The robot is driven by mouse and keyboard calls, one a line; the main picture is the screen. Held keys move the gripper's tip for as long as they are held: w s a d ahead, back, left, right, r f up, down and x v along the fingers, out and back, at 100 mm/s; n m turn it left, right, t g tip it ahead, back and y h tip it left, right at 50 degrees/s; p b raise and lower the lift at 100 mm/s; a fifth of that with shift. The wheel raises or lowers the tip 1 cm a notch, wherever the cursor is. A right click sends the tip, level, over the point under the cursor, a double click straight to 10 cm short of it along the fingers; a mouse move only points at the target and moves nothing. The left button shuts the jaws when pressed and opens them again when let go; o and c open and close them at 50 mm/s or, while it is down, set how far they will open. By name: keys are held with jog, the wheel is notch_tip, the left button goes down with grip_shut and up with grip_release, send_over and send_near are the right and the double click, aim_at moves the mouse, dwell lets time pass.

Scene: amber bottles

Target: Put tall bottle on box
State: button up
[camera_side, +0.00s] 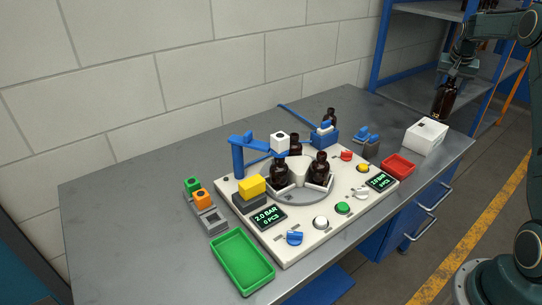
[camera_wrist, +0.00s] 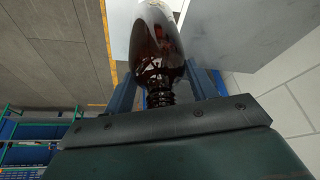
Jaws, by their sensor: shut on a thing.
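My gripper (camera_side: 458,69) is shut on a tall amber bottle (camera_side: 445,98) at the upper right of the side view. The bottle hangs roughly upright, slightly tilted, with its neck between the fingers. It is in the air to the right of and above the white box (camera_side: 427,136), apart from it. The box stands at the right end of the grey table. In the wrist view the dark bottle (camera_wrist: 158,50) fills the upper middle, its threaded neck between the blue fingers. A pale surface lies behind the bottle there.
A white station (camera_side: 330,215) with several amber bottles, buttons and displays fills the table's middle. A red tray (camera_side: 398,167) lies close to the box, and a green tray (camera_side: 242,262) lies at the front. Blue shelving (camera_side: 400,84) stands behind the bottle.

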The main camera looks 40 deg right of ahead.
aim_at(443, 104)
jog(key=shift+f, duration=3.35)
jog(key=shift+f, duration=0.15)
jog(key=o, duration=1.4)
jog(key=v, duration=1.2)
jog(key=shift+a+r, duration=0.15)
jog(key=shift+r, duration=0.05)
